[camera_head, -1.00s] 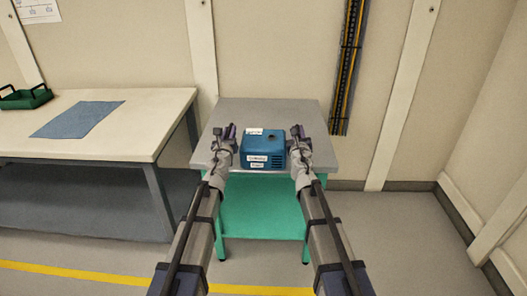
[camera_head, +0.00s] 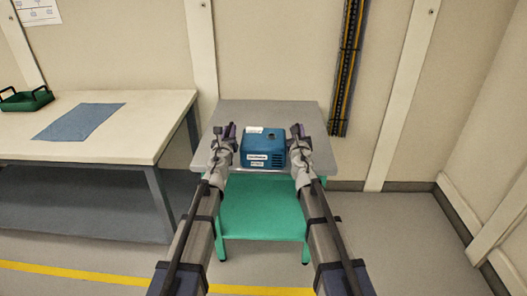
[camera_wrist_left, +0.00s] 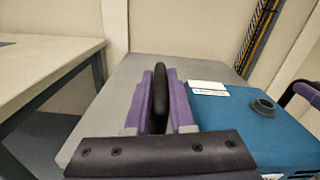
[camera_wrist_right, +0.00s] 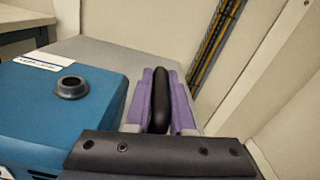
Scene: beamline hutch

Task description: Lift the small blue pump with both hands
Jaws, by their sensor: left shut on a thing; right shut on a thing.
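The small blue pump (camera_head: 263,142) is at the front of the grey-topped cart (camera_head: 232,112), upright, with white labels and a dark round port on top. My left gripper (camera_head: 229,131) is at its left side, with purple fingers shut on a black handle (camera_wrist_left: 160,95) in the left wrist view. My right gripper (camera_head: 298,131) is at its right side, shut on the other black handle (camera_wrist_right: 160,95) in the right wrist view. The pump looks level. I cannot tell whether its underside is clear of the cart top.
The cart has a green lower shelf (camera_head: 262,212). A workbench (camera_head: 150,110) stands to the left, with a blue mat (camera_head: 80,122) and a green tray (camera_head: 27,101). A cable tray (camera_head: 347,65) runs down the back wall. The cart top behind the pump is clear.

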